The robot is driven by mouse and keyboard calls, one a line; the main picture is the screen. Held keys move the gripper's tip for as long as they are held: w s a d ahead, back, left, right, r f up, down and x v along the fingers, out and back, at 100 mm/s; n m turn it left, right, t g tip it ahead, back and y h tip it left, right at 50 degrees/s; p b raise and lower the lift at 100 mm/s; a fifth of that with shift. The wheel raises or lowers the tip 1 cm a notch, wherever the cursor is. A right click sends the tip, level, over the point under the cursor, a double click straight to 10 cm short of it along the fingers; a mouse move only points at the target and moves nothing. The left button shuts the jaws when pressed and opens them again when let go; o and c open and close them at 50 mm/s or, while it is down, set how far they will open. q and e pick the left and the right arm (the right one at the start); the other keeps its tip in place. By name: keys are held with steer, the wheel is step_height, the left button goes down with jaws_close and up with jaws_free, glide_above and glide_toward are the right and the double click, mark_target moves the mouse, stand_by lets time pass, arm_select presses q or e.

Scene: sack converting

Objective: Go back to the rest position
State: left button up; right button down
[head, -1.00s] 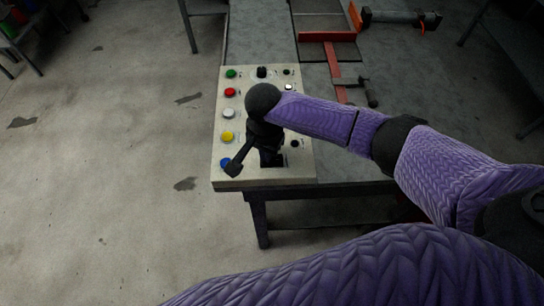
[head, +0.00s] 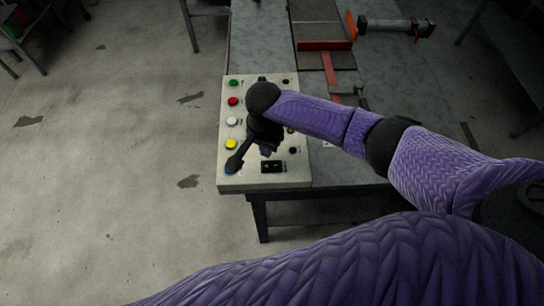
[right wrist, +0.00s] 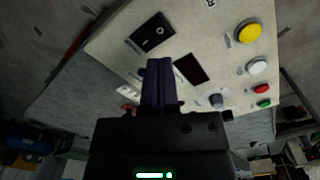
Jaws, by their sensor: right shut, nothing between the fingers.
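The fingertips look apart from the switch. My right arm crosses from the right and hides part of the panel. My left gripper is in neither view.
The panel has green (head: 234,83), red (head: 233,101), white (head: 232,121) and yellow (head: 230,144) buttons down its left side. It lies on a grey table (head: 345,185). Red metal parts (head: 325,46) lie behind. The floor at left is clear.

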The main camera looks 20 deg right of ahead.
steer(key=shift+r+p, duration=0.55)
steer(key=shift+r, duration=0.25)
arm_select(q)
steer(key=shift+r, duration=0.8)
arm_select(e)
steer(key=shift+f, duration=0.15)
